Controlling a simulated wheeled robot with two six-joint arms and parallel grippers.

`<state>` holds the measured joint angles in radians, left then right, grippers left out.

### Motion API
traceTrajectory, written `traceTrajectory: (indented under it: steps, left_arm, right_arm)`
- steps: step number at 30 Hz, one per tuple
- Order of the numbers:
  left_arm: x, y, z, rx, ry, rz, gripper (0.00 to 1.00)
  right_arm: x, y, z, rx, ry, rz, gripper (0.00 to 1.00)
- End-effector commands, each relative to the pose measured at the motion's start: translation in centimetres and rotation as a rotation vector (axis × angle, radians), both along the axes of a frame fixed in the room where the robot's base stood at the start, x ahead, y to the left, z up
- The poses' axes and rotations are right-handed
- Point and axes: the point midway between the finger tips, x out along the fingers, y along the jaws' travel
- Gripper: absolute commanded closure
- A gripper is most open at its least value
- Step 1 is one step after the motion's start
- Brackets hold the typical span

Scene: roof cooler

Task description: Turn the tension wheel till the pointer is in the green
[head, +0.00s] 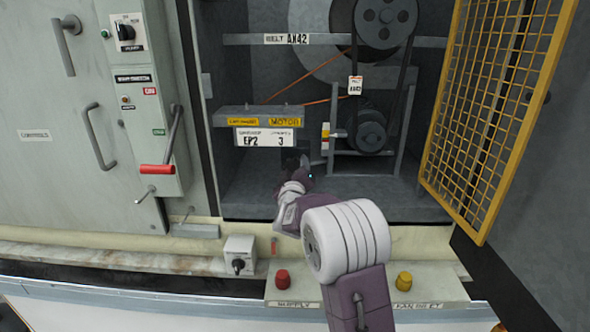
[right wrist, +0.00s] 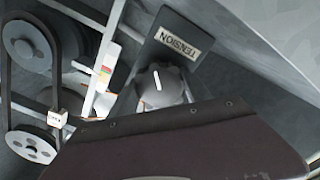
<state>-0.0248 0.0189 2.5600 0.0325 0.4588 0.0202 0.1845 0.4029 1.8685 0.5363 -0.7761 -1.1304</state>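The tension wheel (right wrist: 162,88) is a dark lobed knob with a white line, below a plate marked TENSION (right wrist: 178,42) in the right wrist view. My right gripper (head: 297,168) reaches into the open cabinet, at the wheel below the motor label. The gripper's dark body covers the lower part of the wrist view; its fingertips are not clear, so I cannot tell whether they grip the wheel. A small coloured scale (head: 325,137) stands right of the motor label; it also shows in the right wrist view (right wrist: 108,62). The pointer's reading is too small to tell. My left gripper is out of view.
A belt (head: 403,90) runs over pulleys at the cabinet's right. A yellow mesh guard (head: 490,110) stands open at right. A red-handled lever (head: 158,169) is on the left panel. Red (head: 283,279) and yellow (head: 404,281) buttons sit on the front ledge.

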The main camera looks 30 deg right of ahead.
Motion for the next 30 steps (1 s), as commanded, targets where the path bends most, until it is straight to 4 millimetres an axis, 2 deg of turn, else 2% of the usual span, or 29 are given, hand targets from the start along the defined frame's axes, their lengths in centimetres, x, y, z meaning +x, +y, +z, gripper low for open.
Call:
traceTrajectory:
  steps: [1, 3, 14, 30]
  left_arm:
    - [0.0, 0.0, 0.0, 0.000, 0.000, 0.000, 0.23]
    - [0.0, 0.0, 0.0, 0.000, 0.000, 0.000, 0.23]
    - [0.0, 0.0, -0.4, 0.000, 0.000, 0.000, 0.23]
    - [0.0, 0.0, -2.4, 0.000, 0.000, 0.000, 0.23]
  right_arm:
    - [0.0, 0.0, 0.0, 0.000, 0.001, 0.001, 0.71]
    - [0.0, 0.0, 0.0, 0.000, 0.001, 0.001, 0.84]
    - [0.0, 0.1, -0.1, 0.068, -0.042, 0.001, 0.84]
    - [0.0, 0.1, -0.3, 0.472, -0.289, 0.001, 0.84]
